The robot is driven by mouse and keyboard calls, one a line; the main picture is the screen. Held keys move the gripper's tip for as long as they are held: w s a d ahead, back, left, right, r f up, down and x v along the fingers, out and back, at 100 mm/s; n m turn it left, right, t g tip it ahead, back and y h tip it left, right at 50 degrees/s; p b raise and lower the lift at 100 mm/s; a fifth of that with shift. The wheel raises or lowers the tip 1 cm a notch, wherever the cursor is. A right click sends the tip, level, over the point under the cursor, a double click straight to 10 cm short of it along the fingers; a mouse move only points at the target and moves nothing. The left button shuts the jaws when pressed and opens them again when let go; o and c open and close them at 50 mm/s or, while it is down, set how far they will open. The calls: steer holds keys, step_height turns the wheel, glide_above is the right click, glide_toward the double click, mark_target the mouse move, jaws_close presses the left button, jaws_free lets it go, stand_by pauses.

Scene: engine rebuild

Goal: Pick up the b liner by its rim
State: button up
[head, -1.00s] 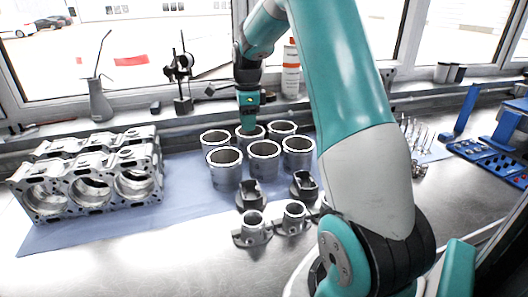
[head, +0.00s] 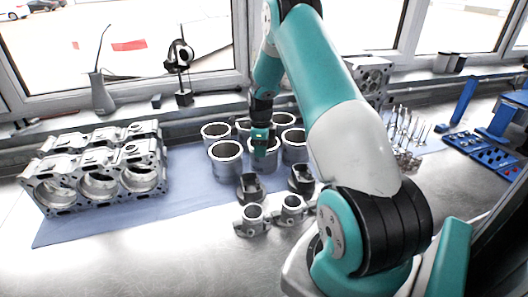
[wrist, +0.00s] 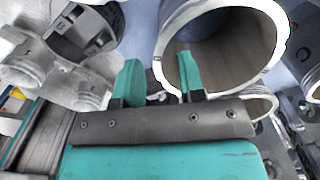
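Several grey metal liners stand upright in two rows on the blue mat (head: 185,200); I cannot read a letter marking any as b. My gripper (head: 263,148) points down at the front middle liner (head: 264,165). In the wrist view my gripper (wrist: 158,70) is open, with two green fingers apart. A large liner (wrist: 225,45) fills the upper right, its rim wall passing between the fingers. One finger overlaps the bore and the other is outside the wall. I cannot tell how deep the fingers are or whether they touch.
Other liners stand close by, such as the front left liner (head: 226,163). Pistons (head: 250,187) and rod parts (head: 252,218) lie in front. An engine block (head: 95,175) is at left. A blue tool tray (head: 480,150) is at right.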

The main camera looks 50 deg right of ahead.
steer(key=p, duration=0.2)
glide_above(262, 175)
steer(key=shift+f, duration=2.3)
jaws_close()
steer(key=shift+w+d+r, duration=0.1)
steer(key=shift+r, duration=0.05)
step_height(262, 175, up, 31)
steer(key=p, duration=0.4)
